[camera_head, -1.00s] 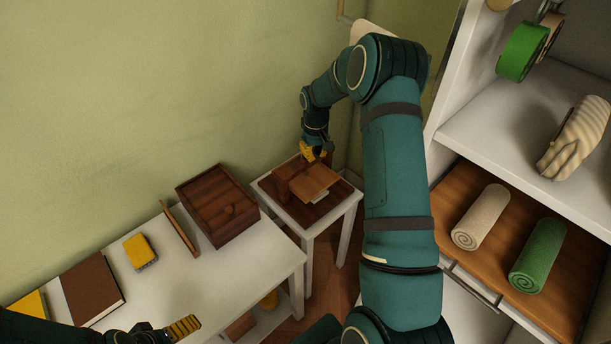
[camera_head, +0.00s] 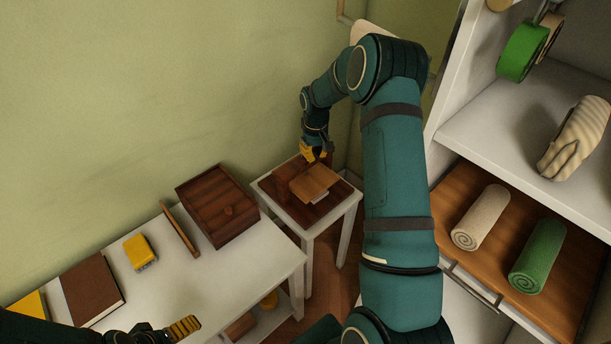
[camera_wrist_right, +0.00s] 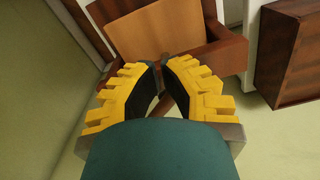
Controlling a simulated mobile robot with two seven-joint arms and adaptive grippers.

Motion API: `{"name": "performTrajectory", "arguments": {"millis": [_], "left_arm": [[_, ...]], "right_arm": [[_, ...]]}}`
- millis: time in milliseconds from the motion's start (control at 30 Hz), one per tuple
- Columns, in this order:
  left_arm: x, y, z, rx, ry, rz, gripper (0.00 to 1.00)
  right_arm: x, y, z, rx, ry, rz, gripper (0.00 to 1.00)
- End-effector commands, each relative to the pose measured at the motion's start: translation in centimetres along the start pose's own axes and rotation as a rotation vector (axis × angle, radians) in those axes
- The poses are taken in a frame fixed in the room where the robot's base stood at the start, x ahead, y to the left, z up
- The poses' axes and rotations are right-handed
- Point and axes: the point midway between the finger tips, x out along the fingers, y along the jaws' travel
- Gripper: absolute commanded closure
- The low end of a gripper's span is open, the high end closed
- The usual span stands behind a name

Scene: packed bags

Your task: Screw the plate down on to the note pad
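A small wooden press with a dark base (camera_head: 279,205) stands on the small white side table. Its lighter brown plate (camera_head: 314,181) lies above the note pad (camera_head: 321,196), whose pale edge shows at the front. I cannot tell whether the plate touches the pad. The plate also shows in the right wrist view (camera_wrist_right: 150,32), with a dark wooden beam (camera_wrist_right: 218,54) in front. My right gripper (camera_head: 318,157) is over the press's back edge, its yellow fingertips closed on a small dark grey handle (camera_wrist_right: 163,69). My left gripper (camera_head: 186,327) is low at the left, apart from the press.
The long white table (camera_head: 235,262) holds a dark wooden box (camera_head: 217,207), a thin board (camera_head: 180,229), a yellow brush (camera_head: 140,252) and a brown book (camera_head: 91,288). Shelves on the right hold rolled towels (camera_head: 538,256). The wall is close behind the press.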

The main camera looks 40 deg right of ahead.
Motion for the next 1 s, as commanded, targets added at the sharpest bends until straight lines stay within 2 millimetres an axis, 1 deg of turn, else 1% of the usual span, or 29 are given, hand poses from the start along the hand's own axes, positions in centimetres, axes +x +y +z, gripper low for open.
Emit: {"name": "performTrajectory", "arguments": {"millis": [267, 533, 867, 1000], "left_arm": [[0.0, 0.0, 0.0, 0.0, 0.0, 0.0, 0.03], [0.0, 0.0, 0.0, 0.0, 0.0, 0.0, 0.03], [0.0, 0.0, 0.0, 0.0, 0.0, 0.0, 0.03], [0.0, 0.0, 0.0, 0.0, 0.0, 0.0, 0.03]], "right_arm": [[0.0, -0.3, -0.1, -0.001, 0.0, 0.0, 1.0], [0.0, -2.2, -0.4, -0.002, -0.001, -0.001, 1.0], [0.0, -2.3, -0.4, 0.0, 0.0, 0.0, 1.0], [0.1, -2.9, -0.8, -0.002, -0.001, 0.0, 1.0]]}}
